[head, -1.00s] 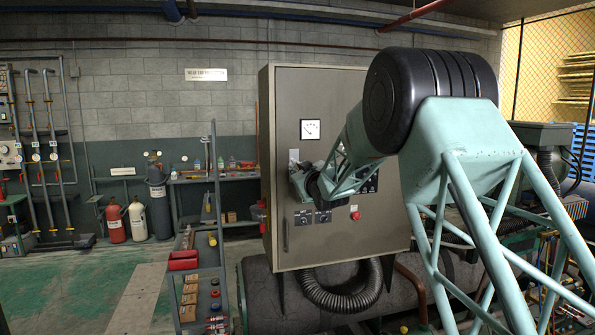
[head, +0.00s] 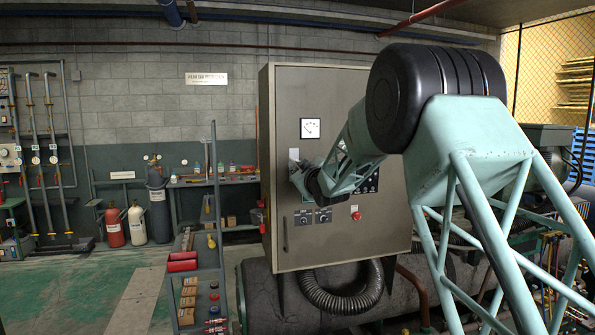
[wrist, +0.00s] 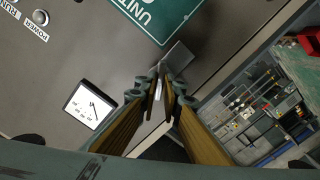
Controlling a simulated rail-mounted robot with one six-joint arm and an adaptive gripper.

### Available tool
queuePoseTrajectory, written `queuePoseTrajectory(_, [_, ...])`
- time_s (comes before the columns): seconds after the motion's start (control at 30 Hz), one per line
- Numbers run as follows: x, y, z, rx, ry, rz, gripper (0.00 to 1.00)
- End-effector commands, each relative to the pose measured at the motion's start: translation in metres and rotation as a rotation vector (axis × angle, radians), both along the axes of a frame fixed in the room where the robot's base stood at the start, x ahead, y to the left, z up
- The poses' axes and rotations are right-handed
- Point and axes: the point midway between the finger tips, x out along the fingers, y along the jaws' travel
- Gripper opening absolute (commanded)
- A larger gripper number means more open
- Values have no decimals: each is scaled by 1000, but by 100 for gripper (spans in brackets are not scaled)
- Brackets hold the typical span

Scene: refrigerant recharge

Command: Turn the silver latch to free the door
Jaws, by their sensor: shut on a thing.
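The grey cabinet door (head: 330,245) appears shut in the head view. A flat grey metal part (wrist: 177,60) shows just beyond the fingertips. The fingers hide much of the latch, and its exact angle is hard to tell. In the head view my wrist hides the latch.
The door carries a white dial gauge (head: 310,128), a red button (head: 356,215), dark knobs (head: 323,216) and a long dark handle (head: 285,235). A shelf ladder (head: 219,240) with parts stands close to the left. A ribbed hose (head: 340,298) hangs below the cabinet.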

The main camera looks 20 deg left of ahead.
Motion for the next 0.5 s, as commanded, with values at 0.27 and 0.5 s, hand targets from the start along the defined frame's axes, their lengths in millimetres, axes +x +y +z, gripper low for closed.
queuePoseTrajectory(0.27, [0,0,0,-38,-31,0,0])
queuePoseTrajectory(0.5, [0,0,0,-72,-56,0,0])
